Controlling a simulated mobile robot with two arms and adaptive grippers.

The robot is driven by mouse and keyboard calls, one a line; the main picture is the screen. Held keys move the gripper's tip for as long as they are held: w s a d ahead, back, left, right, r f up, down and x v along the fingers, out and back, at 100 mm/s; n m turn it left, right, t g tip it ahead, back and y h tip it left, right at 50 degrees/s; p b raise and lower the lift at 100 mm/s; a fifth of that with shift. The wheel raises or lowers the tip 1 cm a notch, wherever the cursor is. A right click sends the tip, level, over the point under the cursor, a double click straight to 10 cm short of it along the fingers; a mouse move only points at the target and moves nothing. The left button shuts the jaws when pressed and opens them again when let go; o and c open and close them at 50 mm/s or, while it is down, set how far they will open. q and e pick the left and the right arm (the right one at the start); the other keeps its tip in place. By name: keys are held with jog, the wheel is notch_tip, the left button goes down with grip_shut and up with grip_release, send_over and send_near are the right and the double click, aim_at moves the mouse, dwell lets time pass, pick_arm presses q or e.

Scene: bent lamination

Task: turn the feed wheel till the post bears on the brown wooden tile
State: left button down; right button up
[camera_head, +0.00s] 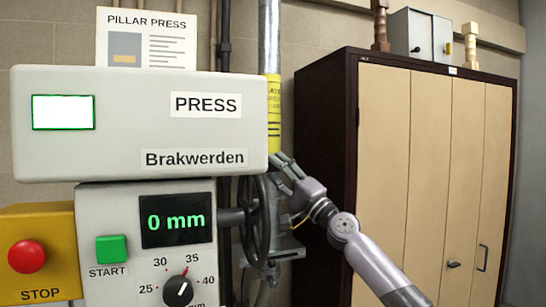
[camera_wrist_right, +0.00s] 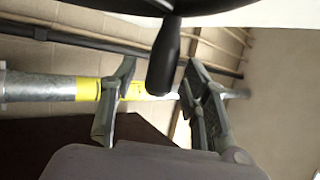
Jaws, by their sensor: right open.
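The dark feed wheel (camera_head: 259,222) stands edge-on at the right side of the press (camera_head: 140,125). Its rim also crosses the top of the right wrist view (camera_wrist_right: 215,18), with a black handle (camera_wrist_right: 163,60) sticking out from it. My right gripper (camera_head: 284,165) is at the upper right of the wheel, fingers apart. In the wrist view the handle appears between the two fingers; I cannot tell whether either touches it. The display (camera_head: 177,220) reads 0 mm. The post and the brown wooden tile cannot be made out. My left gripper is not in view.
A grey pipe with a yellow label (camera_head: 274,105) runs upright just behind my right fingers. A tall cabinet (camera_head: 430,160) with tan doors stands close to the right of my arm. A red STOP button (camera_head: 27,256) and a green START button (camera_head: 111,249) are at the left.

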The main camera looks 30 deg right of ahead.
jog(key=shift+x, duration=0.9)
grip_shut()
